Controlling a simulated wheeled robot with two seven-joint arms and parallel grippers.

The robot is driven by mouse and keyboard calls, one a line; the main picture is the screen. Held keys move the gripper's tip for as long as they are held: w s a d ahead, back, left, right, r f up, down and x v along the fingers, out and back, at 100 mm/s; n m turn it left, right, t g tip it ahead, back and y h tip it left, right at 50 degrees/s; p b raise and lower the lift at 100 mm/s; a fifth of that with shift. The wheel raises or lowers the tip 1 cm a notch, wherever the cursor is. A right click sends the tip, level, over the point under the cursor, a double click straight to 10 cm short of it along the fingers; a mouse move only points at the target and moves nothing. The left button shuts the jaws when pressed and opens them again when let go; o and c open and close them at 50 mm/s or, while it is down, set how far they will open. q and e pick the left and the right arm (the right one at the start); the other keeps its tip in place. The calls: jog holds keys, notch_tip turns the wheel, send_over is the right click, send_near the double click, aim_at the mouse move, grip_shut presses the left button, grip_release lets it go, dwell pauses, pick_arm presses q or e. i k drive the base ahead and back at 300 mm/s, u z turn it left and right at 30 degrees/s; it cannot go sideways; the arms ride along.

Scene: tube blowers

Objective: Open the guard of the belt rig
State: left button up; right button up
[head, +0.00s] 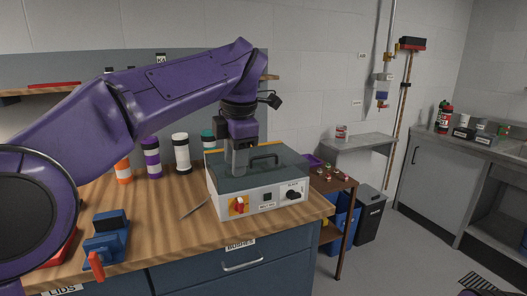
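The belt rig (266,203) is a pale box on the wooden bench, with a red and yellow switch (238,206) and a black knob (292,194) on its front. Its guard (285,170) is a dark, see-through cover on top with a black handle (264,159); it looks closed. My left gripper (238,170) points down over the left part of the guard, left of the handle. Whether its fingertips touch the guard, and how far apart they are, I cannot tell.
White (181,153), purple (152,158) and orange-banded containers stand behind my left arm. A blue device with an orange handle (96,265) and a thin pointed tool (195,208) lie left of the rig.

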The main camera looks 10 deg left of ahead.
aim_at(278, 149)
jog(key=u, duration=0.05)
jog(key=i, duration=0.9)
jog(key=z, duration=0.05)
